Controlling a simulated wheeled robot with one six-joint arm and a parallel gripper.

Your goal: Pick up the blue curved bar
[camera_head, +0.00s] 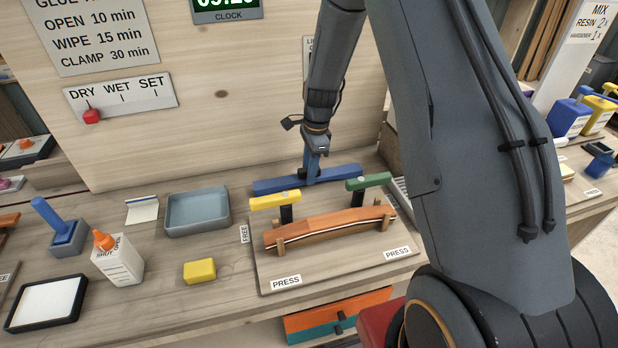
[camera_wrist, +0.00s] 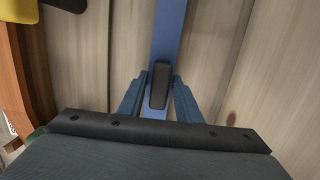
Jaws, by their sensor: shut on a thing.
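The blue curved bar (camera_head: 275,185) is long and narrow and spans left to right behind the wooden curved piece in the head view. My gripper (camera_head: 312,175) reaches down from above to the bar's middle. In the wrist view the blue bar (camera_wrist: 168,30) runs up the picture, with a dark rounded block (camera_wrist: 160,85) on it. The fingers of my gripper (camera_wrist: 158,92) stand on both sides of this block, closed on the bar's grip. Whether the bar touches the board below is hard to tell.
A yellow bar (camera_head: 275,200) and a green bar (camera_head: 369,181) on dark posts stand in front of the blue bar. The curved wooden piece (camera_head: 330,226) rests on supports on the press board (camera_head: 340,268). A grey tray (camera_head: 197,211) lies to the left. A wooden panel rises behind.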

